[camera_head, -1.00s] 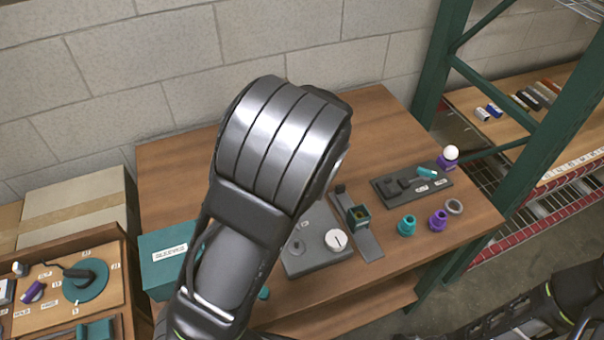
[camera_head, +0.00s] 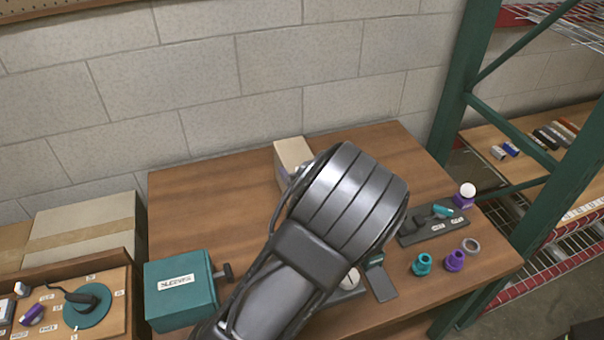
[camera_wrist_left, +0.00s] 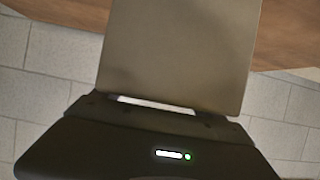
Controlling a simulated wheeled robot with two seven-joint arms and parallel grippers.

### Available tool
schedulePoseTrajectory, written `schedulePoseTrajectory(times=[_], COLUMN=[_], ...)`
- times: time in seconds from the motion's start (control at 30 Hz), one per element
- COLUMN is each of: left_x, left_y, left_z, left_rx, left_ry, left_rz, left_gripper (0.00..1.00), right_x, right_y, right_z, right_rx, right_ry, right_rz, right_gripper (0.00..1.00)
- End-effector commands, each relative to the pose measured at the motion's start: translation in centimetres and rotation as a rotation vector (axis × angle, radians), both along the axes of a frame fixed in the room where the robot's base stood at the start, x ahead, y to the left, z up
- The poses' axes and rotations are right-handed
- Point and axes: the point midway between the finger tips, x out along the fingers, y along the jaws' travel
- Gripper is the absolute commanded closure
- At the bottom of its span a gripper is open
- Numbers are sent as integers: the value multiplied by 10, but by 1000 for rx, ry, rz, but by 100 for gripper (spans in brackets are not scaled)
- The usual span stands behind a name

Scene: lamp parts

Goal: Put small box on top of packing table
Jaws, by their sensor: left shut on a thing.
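The small box (camera_head: 292,154) is a pale cardboard box. In the head view it shows past my left wrist, over the back part of the wooden packing table (camera_head: 205,215). In the left wrist view the box (camera_wrist_left: 180,50) fills the upper middle, right at the gripper, with table wood behind it. My left gripper (camera_head: 299,173) is shut on the box; its fingers are mostly hidden behind my wrist. Whether the box's underside touches the table is hidden. My right gripper is not in view.
A teal box (camera_head: 180,290) stands at the table's front left. A dark tray (camera_head: 433,226), teal part (camera_head: 422,264), purple part (camera_head: 454,260) and grey ring (camera_head: 470,246) are at the right. A green rack post (camera_head: 468,80) rises beside the table. The back left is bare.

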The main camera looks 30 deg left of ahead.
Motion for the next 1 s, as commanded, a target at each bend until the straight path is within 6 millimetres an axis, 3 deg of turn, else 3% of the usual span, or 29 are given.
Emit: schedulePoseTrajectory(times=[0.1, 0.47, 0.5, 0.7, 1.0], left_x=[0, 0, 0, 0, 0], left_y=[1, 0, 0, 0, -1], left_z=[-12, -14, -15, -14, -12], left_rx=[3, 1, -1, 0, 0], left_ry=[-1, -2, -1, 0, 0], left_rz=[0, 0, 0, 0, -1], left_gripper=[91, 91, 15, 0, 0], right_x=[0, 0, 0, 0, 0], right_y=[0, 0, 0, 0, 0], right_z=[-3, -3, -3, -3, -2], right_rx=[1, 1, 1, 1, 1], right_ry=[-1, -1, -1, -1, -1], right_rz=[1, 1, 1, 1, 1], right_gripper=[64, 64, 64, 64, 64])
